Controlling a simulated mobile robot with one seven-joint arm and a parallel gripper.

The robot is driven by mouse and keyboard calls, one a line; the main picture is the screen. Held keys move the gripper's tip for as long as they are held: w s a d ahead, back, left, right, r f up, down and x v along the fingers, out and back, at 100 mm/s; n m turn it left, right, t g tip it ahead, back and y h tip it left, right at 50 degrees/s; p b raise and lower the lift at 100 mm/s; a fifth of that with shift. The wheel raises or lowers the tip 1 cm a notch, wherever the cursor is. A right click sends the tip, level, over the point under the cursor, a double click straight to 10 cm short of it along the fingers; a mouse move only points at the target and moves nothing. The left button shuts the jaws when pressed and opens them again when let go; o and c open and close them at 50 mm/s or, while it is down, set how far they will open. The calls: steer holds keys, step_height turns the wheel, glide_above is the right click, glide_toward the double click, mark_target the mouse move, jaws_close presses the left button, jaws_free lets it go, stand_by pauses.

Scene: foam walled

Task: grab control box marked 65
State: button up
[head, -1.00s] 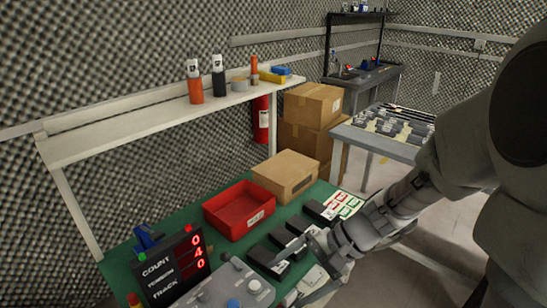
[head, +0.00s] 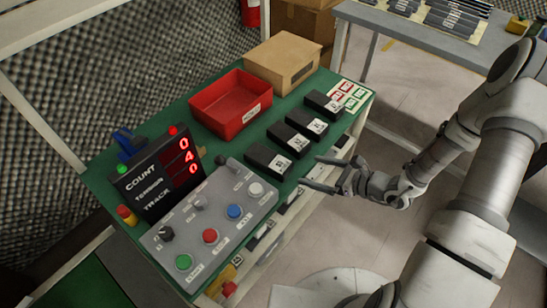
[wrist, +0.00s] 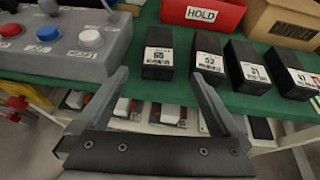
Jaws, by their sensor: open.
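The control box marked 65 (wrist: 158,48) is a black box with a white label on its front, standing at the left end of a row of similar boxes in the wrist view. In the head view it appears to be the black box (head: 266,159) closest to the button panel. My gripper (head: 321,173) is open and empty, off the table's right edge with its fingers pointing at the row. In the wrist view the fingertips (wrist: 160,74) spread either side of box 65's front, with the box beyond them.
Black boxes marked 52 (wrist: 207,60), 31 (wrist: 248,66) and 47 (wrist: 294,75) stand to the right of 65. A button panel (head: 228,188) is at its left. A red HOLD bin (head: 205,115) and a cardboard box (head: 268,78) stand behind on the green table.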

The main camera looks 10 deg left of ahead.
mark_target(274, 161)
steer(key=b+x, duration=0.4)
steer(key=x, duration=1.3)
steer(key=shift+a, duration=0.15)
steer(key=c, duration=1.6)
